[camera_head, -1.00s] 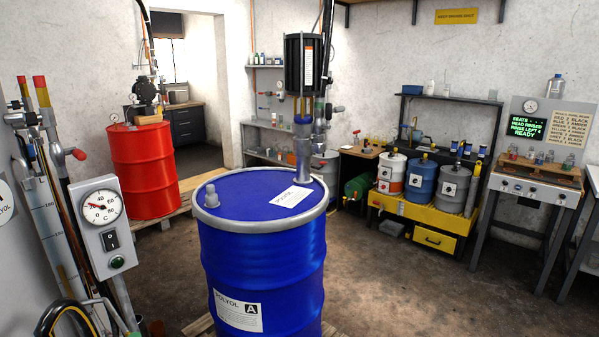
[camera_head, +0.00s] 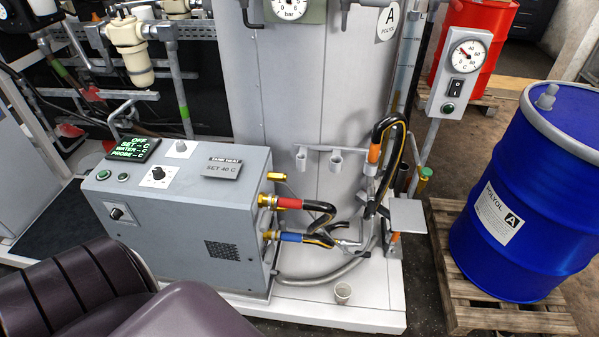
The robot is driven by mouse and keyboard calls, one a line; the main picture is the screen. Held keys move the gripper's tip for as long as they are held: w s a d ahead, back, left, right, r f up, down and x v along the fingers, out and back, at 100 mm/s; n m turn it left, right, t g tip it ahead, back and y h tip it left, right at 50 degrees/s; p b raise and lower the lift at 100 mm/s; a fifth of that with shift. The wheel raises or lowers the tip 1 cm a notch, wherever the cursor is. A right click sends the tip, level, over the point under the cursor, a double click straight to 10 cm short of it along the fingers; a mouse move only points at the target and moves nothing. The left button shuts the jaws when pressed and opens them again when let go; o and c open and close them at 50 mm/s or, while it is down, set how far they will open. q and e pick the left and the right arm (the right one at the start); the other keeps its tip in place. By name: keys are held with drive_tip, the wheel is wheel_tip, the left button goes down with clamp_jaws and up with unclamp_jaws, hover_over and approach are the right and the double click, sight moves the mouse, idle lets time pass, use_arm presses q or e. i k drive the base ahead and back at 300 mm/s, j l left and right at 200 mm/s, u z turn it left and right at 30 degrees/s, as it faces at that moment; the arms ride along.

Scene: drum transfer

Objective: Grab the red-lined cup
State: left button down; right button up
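Neither of my grippers is in view.
The grey heater box (camera_head: 165,215) has red- and blue-banded hoses (camera_head: 318,215) on its right side. A small shelf (camera_head: 407,216) and a blue drum (camera_head: 530,195) on a pallet (camera_head: 465,315) are to the right.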

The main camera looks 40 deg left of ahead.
sight(343, 290)
drive_tip(key=k+j+u, duration=0.1)
drive_tip(key=u, duration=0.15)
drive_tip(key=k+j+u, duration=0.25)
drive_tip(key=i+j+u, duration=0.1)
drive_tip(key=j, duration=0.25)
drive_tip(key=i+j+u, duration=0.15)
drive_tip(key=j, duration=0.2)
drive_tip(key=j+u, duration=0.1)
drive_tip(key=j, duration=0.25)
drive_tip(key=i, duration=0.05)
